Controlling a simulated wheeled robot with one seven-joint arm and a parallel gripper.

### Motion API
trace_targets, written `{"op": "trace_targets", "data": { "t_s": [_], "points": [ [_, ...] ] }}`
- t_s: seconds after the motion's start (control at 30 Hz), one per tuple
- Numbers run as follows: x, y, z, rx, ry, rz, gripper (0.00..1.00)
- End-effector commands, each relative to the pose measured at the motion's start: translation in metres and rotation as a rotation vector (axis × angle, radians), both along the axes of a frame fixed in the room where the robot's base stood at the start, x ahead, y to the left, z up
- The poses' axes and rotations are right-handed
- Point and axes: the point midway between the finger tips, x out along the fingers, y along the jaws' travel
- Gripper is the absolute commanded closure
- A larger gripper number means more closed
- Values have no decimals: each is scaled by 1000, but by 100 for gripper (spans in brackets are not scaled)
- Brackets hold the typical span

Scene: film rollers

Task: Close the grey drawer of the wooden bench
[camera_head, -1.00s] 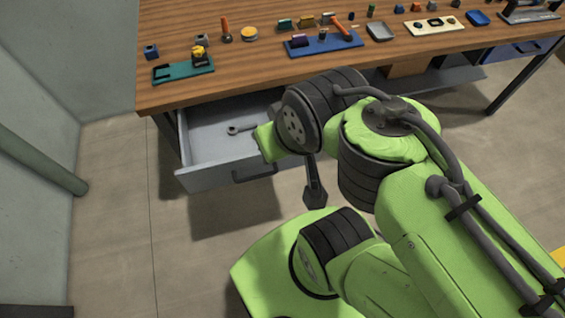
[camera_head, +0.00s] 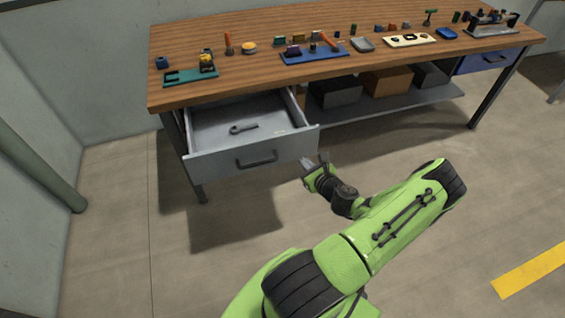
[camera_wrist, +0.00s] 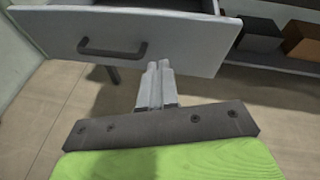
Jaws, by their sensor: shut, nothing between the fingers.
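The grey drawer (camera_head: 222,160) of the wooden bench (camera_head: 270,50) stands pulled out at the bench's left end. A small grey wrench-like tool (camera_head: 243,128) lies inside it. Its front panel has a dark bar handle (camera_head: 257,160), which also shows in the wrist view (camera_wrist: 112,47). My gripper (camera_head: 307,163) is shut and empty, near the right end of the drawer front. In the wrist view, my closed fingertips (camera_wrist: 159,66) overlap the lower edge of the drawer front, right of the handle. I cannot tell whether they touch it.
Several tools and trays, including a teal tray (camera_head: 178,77) and a blue tray (camera_head: 300,55), lie on the benchtop. Boxes (camera_head: 335,92) stand on the lower shelf (camera_head: 420,101). A blue drawer (camera_head: 485,60) is at the right end. The floor in front is clear.

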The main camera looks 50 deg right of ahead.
Motion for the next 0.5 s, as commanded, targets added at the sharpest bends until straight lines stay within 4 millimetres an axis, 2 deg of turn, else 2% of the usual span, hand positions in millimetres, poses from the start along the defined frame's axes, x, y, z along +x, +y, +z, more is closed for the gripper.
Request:
{"op": "trace_targets", "data": {
  "t_s": [0.03, 0.1, 0.2, 0.37, 0.5],
  "points": [
    [-15, -10, -13, 65, -49, -105, 100],
    [-29, -20, -21, 119, -96, -201, 100],
    [-33, -26, -25, 144, -118, -248, 100],
    [-15, -38, -32, 139, -115, -242, 100],
    [10, -54, -41, 137, -114, -240, 100]
  ]
}}
